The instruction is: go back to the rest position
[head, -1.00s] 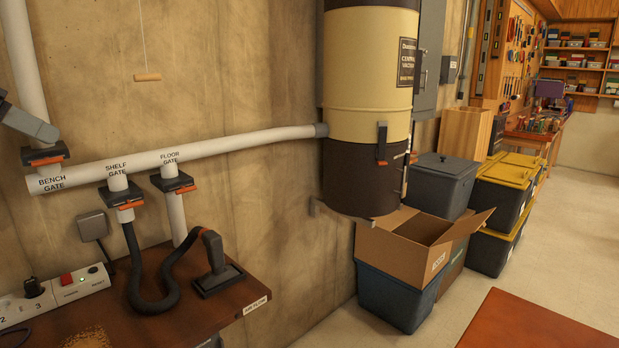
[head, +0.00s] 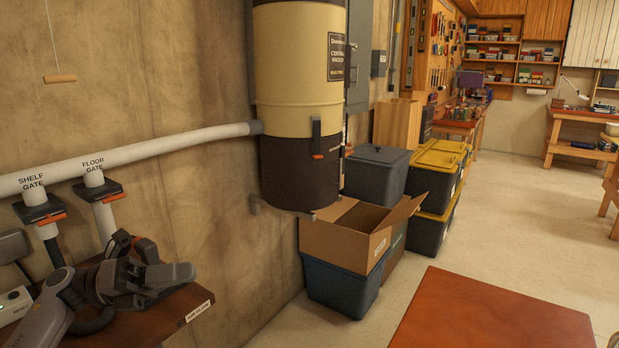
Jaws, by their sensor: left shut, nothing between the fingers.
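My left gripper (head: 176,275) is in the lower left of the head view, above the small brown shelf (head: 185,301). Its fingers are together with nothing held between them. My left arm comes in from the lower left corner and hides much of the shelf and the black hose. The top of the hose's floor nozzle shows just behind the gripper; I cannot tell whether they touch. My right gripper is outside the view.
Above the arm are the shelf gate (head: 39,207) and floor gate (head: 97,191) on a white pipe (head: 150,150). The pipe runs to the cream and brown vacuum canister (head: 298,70). An open cardboard box (head: 345,240) and bins stand below it. A red-brown tabletop (head: 490,315) is at lower right.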

